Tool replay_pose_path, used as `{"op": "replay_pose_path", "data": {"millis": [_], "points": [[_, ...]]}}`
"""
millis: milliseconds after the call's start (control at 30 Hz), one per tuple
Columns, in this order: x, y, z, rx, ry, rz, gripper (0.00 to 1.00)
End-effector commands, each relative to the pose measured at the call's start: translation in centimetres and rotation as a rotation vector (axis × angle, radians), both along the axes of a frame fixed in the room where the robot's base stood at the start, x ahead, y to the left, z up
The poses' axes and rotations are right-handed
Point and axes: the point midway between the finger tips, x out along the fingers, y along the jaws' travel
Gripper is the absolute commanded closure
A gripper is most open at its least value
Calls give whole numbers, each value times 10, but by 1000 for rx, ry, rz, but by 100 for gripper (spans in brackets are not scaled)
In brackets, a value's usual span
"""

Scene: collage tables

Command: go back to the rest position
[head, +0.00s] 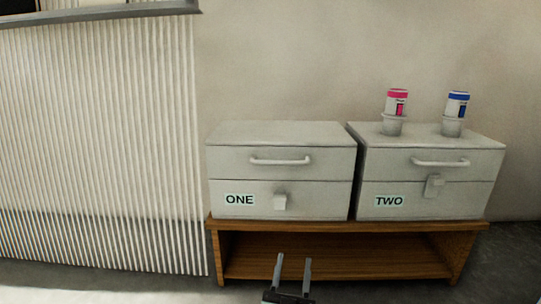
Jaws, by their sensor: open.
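My gripper (293,267) shows at the bottom of the head view, its two fingers pointing up and apart. It is open with nothing between the fingers. It is in front of the wooden bench (345,227), over the open shelf space in the picture. It appears apart from the boxes.
A grey box labelled ONE (325,162) and one labelled TWO (465,165) stand side by side on the bench. Each has a handle and a latch. Pink-capped (396,104) and blue-capped (457,106) bottles stand in holders on TWO. A ribbed panel (100,140) fills the left.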

Motion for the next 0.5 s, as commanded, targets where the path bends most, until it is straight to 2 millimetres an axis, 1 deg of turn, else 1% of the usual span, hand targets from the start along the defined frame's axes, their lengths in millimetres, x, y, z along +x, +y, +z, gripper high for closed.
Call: {"op": "replay_pose_path", "data": {"millis": [33,167,200,267,300,400,467,500], "points": [[11,-5,11,27,67,-19,53],[37,-18,18,106,303,-52,53],[45,-21,21,139,394,-59,53],[54,-24,24,191,543,-59,53],[58,-24,26,225,644,-53,53],[59,-19,32,303,889,-18,53],[54,-11,40,344,1029,21,53],[48,-6,47,365,1121,50,53]]}}
